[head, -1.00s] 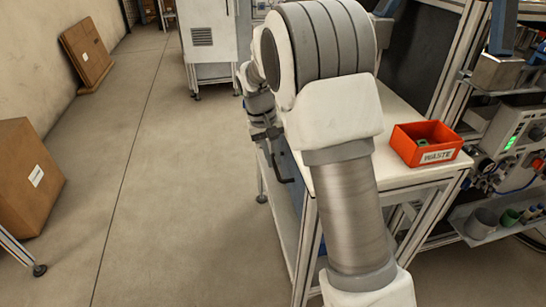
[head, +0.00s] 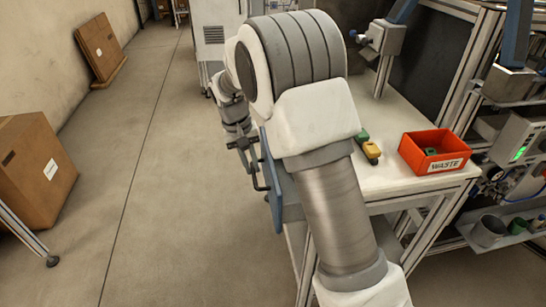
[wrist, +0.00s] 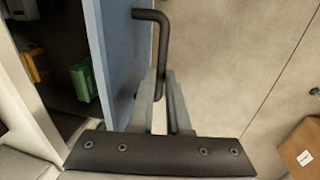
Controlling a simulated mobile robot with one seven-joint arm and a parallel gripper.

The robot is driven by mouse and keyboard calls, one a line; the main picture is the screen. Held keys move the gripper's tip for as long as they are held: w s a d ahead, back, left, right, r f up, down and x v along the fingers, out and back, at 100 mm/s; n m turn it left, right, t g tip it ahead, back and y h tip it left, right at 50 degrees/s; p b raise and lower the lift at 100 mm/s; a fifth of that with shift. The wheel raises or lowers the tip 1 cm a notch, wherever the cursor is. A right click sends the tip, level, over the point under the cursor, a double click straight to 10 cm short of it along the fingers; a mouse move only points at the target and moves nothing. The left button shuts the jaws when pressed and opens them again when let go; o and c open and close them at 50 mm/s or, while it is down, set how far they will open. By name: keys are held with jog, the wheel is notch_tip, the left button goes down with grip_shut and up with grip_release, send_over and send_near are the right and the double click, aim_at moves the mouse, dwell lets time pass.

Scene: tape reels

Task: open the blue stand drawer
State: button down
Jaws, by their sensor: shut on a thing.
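The blue drawer (head: 271,190) stands out from the left side of the white-topped stand. Its blue front panel also shows in the wrist view (wrist: 124,55), with a dark opening to its left where green and yellow items lie. A black bar handle (wrist: 151,18) is on the panel's outer side; it also shows in the head view (head: 256,176). My gripper (wrist: 166,85) is shut on the handle, its two fingers either side of the bar. In the head view my gripper (head: 243,146) is small and partly hidden by my arm.
On the stand top (head: 392,188) are an orange WASTE bin (head: 437,150) and a green and yellow part (head: 370,150). A shelf rack with equipment stands at the right. Cardboard boxes (head: 35,170) stand at the left. The floor between boxes and drawer is clear.

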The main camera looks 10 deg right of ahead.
jog(key=a+p, duration=0.5)
jog(key=a, duration=1.4)
jog(key=shift+a, duration=0.25)
jog(key=c, duration=0.9)
grip_release()
jog(key=a+r+p, duration=0.1)
jog(key=r, duration=0.4)
jog(key=a+r+p, duration=0.1)
jog(key=r, duration=0.5)
jog(key=a+r+p, duration=0.1)
jog(key=r, duration=0.5)
jog(key=shift+r, duration=0.1)
